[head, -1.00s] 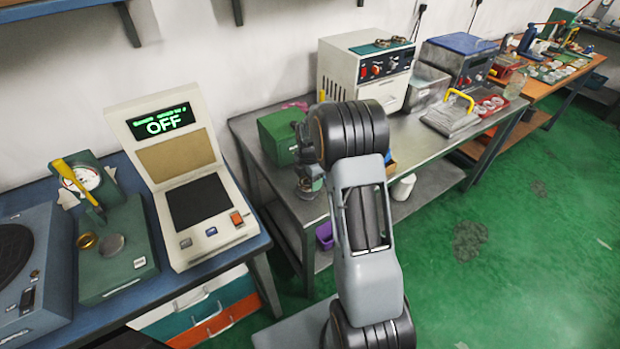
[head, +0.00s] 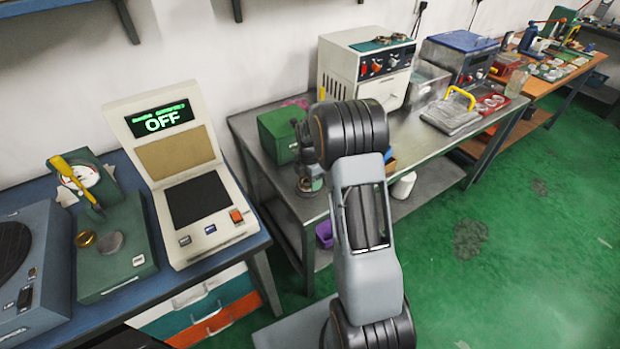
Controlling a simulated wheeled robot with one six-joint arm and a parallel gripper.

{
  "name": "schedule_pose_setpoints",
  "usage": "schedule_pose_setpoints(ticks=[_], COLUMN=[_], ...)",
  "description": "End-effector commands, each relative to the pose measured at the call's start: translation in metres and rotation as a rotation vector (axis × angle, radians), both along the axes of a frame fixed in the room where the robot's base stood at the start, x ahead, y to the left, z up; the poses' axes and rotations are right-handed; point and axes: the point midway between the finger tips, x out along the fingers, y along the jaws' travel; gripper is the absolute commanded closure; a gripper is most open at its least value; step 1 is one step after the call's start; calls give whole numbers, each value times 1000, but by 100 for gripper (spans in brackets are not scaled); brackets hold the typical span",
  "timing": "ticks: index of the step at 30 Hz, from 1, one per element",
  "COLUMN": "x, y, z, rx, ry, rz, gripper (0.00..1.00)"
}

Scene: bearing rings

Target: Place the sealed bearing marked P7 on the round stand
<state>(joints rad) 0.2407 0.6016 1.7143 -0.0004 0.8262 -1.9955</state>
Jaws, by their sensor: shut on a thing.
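My gripper (head: 309,180) is at the front left of the metal bench, just left of my arm's dark joint. It points down, close over the bench top, and my arm hides part of it. It is shut on a small round thing, which I take to be the sealed bearing; it is too small and covered for its outline or a P7 mark to be made out. I cannot tell the round stand apart from the gripper and the clutter there, nor whether the held thing touches anything below.
The metal bench (head: 425,150) carries a green box (head: 277,136), a white oven-like unit (head: 352,72) and a yellow-handled plate (head: 452,113). A blue bench on the left holds a beige device reading OFF (head: 185,180). Green floor lies open at right.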

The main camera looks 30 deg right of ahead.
Motion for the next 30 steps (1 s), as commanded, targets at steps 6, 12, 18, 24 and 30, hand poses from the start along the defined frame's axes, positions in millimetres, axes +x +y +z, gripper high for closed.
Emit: schedule_pose_setpoints(ticks=[6, 12, 18, 24, 30], x=[0, 0, 0, 0, 0], y=[0, 0, 0, 0, 0], z=[-2, -6, -9, -10, -10], rx=[0, 0, 0, -1, 0], ry=[-1, -1, -1, -1, -1], rz=[0, 0, 0, 0, 0], gripper=[60, 60, 60, 60, 60])
